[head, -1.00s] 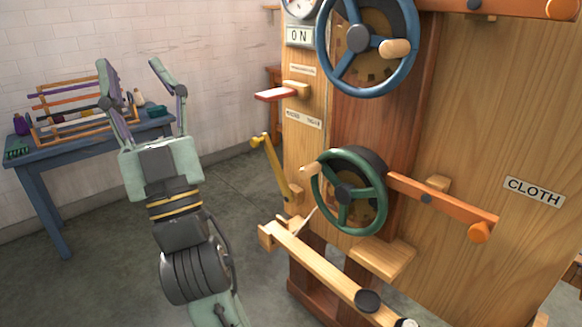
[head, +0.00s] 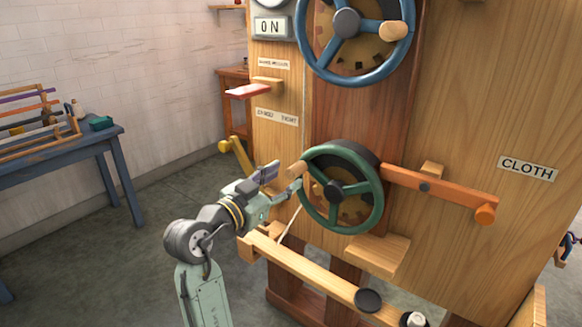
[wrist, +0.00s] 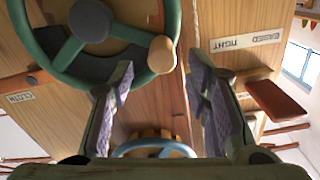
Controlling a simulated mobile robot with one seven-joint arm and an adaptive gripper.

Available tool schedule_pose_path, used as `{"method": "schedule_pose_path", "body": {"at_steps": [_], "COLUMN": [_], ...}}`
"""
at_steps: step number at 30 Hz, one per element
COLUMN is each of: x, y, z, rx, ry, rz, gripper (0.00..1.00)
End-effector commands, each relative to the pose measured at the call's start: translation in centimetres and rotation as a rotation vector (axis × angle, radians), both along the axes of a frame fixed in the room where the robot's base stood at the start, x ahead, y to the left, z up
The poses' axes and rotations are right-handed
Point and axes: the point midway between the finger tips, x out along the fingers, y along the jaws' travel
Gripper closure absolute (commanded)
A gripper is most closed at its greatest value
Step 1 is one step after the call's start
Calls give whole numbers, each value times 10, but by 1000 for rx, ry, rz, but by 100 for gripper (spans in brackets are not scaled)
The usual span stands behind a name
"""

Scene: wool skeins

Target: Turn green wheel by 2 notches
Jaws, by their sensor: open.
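My gripper (head: 282,180) is open, just left of the knob. In the wrist view the picture is upside down; the green wheel (wrist: 168,12) fills the upper left. The knob (wrist: 162,55) shows in line with the gap between my two fingertips (wrist: 160,72), a little beyond them. I cannot tell whether a finger touches it.
A blue wheel (head: 408,60) sits above on the same panel. An orange lever (head: 440,188) lies right of the green wheel. A wooden beam (head: 310,270) and a small shelf (head: 378,256) are below.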

Motion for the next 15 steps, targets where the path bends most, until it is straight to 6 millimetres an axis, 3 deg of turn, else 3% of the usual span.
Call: {"method": "schedule_pose_path", "body": {"at_steps": [6,15], "x": [30,44], "y": [-21,-31], "z": [2,0], "rx": [-2,0], "ry": [1,-1], "rz": [0,3], "gripper": [56,56]}}
